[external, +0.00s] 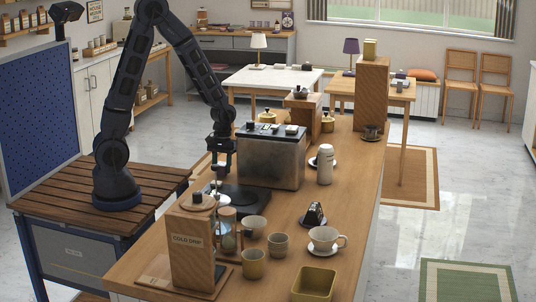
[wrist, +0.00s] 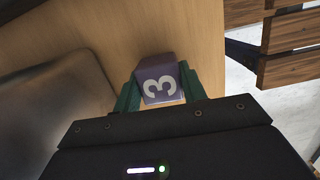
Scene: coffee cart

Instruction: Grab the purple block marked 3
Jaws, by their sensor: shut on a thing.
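The purple block marked 3 (wrist: 160,82) shows in the wrist view with its white numeral facing the camera. My gripper (wrist: 158,92) is shut on it, with one green finger on each side of the block. In the external view my gripper (external: 219,177) points down beside the left end of the dark machine on the wooden counter. The block cannot be made out there. I cannot tell whether the block still touches the counter.
The dark boxy machine (external: 271,157) stands just right of my gripper. The slatted wooden top (external: 62,194) is to the left.

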